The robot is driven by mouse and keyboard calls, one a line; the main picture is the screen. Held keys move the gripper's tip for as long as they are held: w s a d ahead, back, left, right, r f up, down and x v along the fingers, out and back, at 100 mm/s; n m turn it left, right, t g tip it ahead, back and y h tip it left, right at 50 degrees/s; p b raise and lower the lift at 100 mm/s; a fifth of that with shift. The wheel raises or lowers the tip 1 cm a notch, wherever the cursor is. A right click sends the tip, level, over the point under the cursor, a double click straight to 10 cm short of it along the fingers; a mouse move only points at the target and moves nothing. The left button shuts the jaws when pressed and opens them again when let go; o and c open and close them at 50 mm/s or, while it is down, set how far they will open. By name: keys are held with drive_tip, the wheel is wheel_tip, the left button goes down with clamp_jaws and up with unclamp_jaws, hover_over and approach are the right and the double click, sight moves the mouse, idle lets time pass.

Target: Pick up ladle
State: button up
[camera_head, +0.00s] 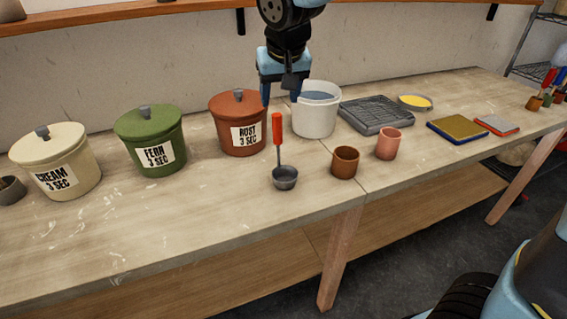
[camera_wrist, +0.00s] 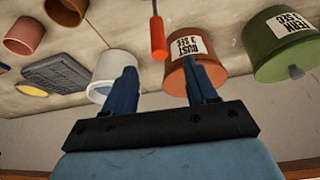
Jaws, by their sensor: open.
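The ladle (camera_head: 277,130) has a red handle and a grey metal bowl. It stands upright on the workbench, bowl down, in front of the rust pot and white bucket. In the wrist view its red handle (camera_wrist: 157,37) shows at the top, beyond the fingertips and roughly in line with the gap between them; its bowl is out of that view. My gripper (camera_head: 281,94) is open and empty, fingers pointing down, behind the ladle and near the gap between pot and bucket. In the wrist view the open fingers (camera_wrist: 160,72) are apart from the handle.
The rust pot (camera_head: 238,110) and white bucket (camera_head: 316,118) stand close to my gripper. Green (camera_head: 135,128) and cream (camera_head: 65,150) lidded pots stand left. Two small cups (camera_head: 345,168) (camera_head: 388,147) and a grey grid tray (camera_head: 376,114) are right. The bench's front left is clear.

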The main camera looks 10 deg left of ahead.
sight(277, 126)
drive_tip(key=x, duration=1.1)
drive_tip(key=shift+w+f, duration=0.2)
drive_tip(key=shift+f, duration=0.2)
clamp_jaws()
